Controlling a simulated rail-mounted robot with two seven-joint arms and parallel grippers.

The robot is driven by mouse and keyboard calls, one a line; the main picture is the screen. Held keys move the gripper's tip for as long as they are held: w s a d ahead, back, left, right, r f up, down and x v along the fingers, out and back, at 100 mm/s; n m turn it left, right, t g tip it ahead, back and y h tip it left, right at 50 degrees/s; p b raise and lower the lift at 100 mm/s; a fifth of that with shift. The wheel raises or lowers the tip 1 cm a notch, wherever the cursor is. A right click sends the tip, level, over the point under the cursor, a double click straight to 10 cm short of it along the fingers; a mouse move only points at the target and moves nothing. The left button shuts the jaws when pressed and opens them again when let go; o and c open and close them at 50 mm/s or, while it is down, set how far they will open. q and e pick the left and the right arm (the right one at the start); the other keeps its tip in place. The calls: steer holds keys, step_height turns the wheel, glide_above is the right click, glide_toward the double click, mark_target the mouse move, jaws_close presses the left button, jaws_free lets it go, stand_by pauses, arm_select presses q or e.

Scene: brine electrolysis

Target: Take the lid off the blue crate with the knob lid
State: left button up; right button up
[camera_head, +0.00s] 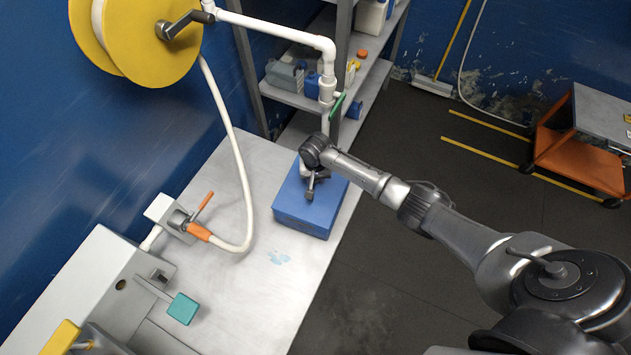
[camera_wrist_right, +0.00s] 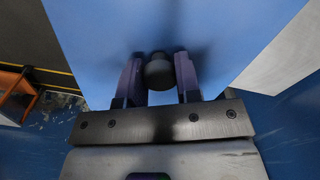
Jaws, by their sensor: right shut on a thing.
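The blue crate (camera_head: 303,217) stands on the pale bench top near its right edge, with its flat blue lid on it. In the right wrist view the blue lid (camera_wrist_right: 225,35) fills most of the picture, with its dark round knob (camera_wrist_right: 158,72) in the middle. My right gripper (camera_head: 310,194) is over the crate, and its two fingers (camera_wrist_right: 159,78) stand on either side of the knob, shut on it. Whether the lid is lifted off the crate cannot be told. My left gripper is in neither view.
The bench top (camera_head: 262,312) is clear in front of the crate. A white hose (camera_head: 238,165) and a valve with an orange handle (camera_head: 202,206) lie to its left. A white pipe (camera_head: 327,60) rises behind the crate beside a grey shelf (camera_head: 300,98). An orange cart (camera_head: 575,150) stands far right.

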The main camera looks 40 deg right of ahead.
steer(key=c, duration=0.4)
steer(key=shift+r, duration=0.1)
